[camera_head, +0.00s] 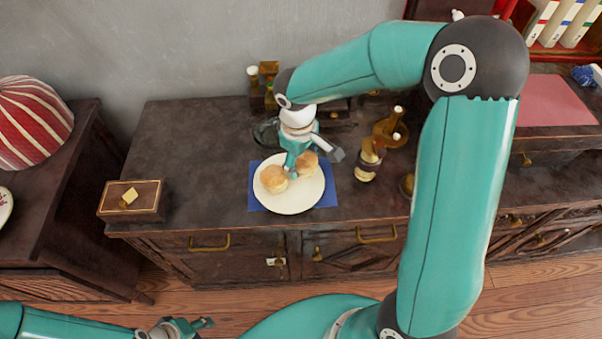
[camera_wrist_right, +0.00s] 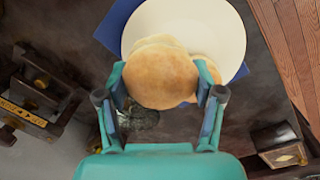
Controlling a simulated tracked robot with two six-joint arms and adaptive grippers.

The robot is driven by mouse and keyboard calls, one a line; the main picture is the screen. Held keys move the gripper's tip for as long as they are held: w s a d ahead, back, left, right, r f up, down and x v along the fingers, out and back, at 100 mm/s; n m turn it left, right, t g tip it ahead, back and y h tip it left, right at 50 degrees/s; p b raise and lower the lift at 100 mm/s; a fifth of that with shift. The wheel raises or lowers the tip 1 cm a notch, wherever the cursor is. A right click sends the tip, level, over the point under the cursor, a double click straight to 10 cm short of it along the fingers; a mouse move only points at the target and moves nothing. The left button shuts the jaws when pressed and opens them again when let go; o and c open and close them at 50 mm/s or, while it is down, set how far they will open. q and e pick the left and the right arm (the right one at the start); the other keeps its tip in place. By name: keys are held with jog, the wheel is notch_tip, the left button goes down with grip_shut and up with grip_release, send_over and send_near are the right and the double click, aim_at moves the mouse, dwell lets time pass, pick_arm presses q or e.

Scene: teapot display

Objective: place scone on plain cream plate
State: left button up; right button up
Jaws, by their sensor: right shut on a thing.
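The plain cream plate (camera_head: 292,206) lies on a blue mat on the dark sideboard; it also shows in the right wrist view (camera_wrist_right: 225,35). Two round golden scones appear over it in the head view. In the right wrist view this scone (camera_wrist_right: 160,78) sits between both fingers. Whether the held scone touches the plate is unclear. My left gripper (camera_head: 190,326) is low at the bottom edge, away from the sideboard.
The blue mat (camera_head: 330,190) shows around the plate. A small wooden box (camera_head: 131,201) stands at the sideboard's left end. A striped dome (camera_head: 32,122) sits on the left cabinet. Sideboard between box and plate is clear.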

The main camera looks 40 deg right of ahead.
aim_at(302, 180)
jog(key=shift+f, duration=2.75)
jog(key=shift+b, duration=0.35)
jog(key=o, duration=1.1)
jog(key=shift+o, duration=0.2)
jog(key=shift+r, duration=0.3)
jog(key=r, duration=0.3)
jog(key=r+p, duration=0.1)
jog(key=r, duration=0.3)
jog(key=a+r, duration=0.1)
jog(key=r, duration=0.3)
jog(key=shift+s+r, duration=0.15)
jog(key=shift+r, duration=0.05)
